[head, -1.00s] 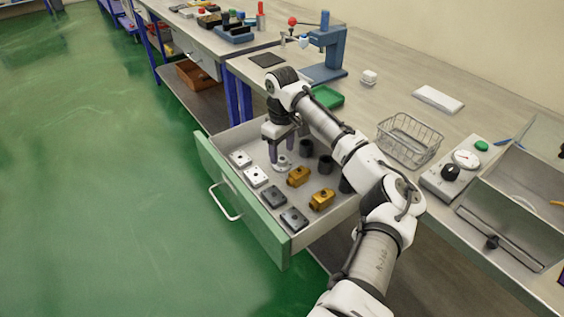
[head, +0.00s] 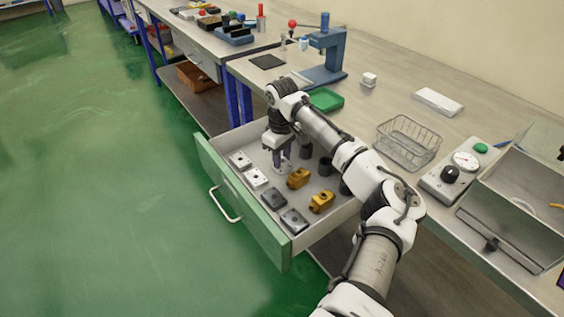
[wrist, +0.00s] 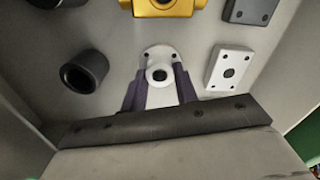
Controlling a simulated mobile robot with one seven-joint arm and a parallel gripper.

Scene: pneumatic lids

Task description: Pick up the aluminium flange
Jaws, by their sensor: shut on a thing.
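The aluminium flange (wrist: 159,60) is a pale metal piece with a rounded base and a raised round hub with a bore. It stands in the open drawer (head: 240,229). My gripper (wrist: 158,90) is shut on it, with one dark finger on each side, in the wrist view. In the head view my gripper (head: 281,163) points down into the drawer, and the flange between its fingertips is mostly hidden. I cannot tell whether the flange touches the drawer floor.
Brass blocks (head: 298,178), white plates (head: 256,177), dark plates (head: 294,221) and dark cylinders (head: 325,165) share the drawer. A wire basket (head: 408,142) and green tray (head: 327,99) are on the bench (head: 375,98). The drawer walls stand close around my gripper.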

